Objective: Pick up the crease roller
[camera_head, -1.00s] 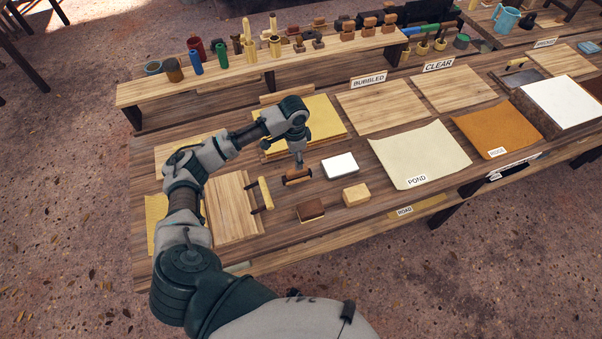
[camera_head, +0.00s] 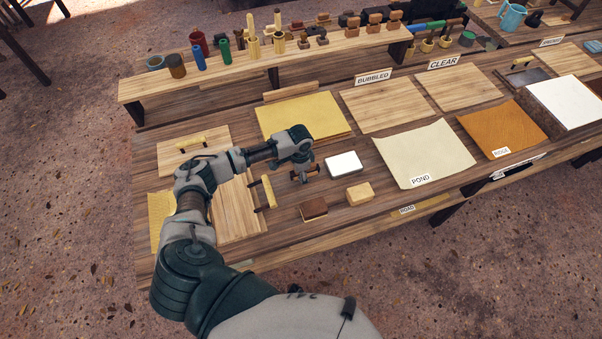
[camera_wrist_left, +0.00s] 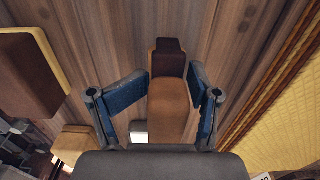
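A small brown wooden tool (camera_head: 313,170), which I take for the crease roller, lies on the table, mostly hidden under my left gripper (camera_head: 304,179) in the head view. In the left wrist view, the brown tool (camera_wrist_left: 170,105) has a dark brown end and a lighter brown body. The left gripper (camera_wrist_left: 153,108) has its blue fingers spread, one on each side of the brown body, with visible gaps. I cannot tell how high the fingertips are above the table. My right gripper is in neither view.
A white block (camera_head: 343,164), a tan block (camera_head: 359,193) and a dark brown block (camera_head: 314,209) lie to the right and front. A yellow sheet stack (camera_head: 300,117) lies behind.

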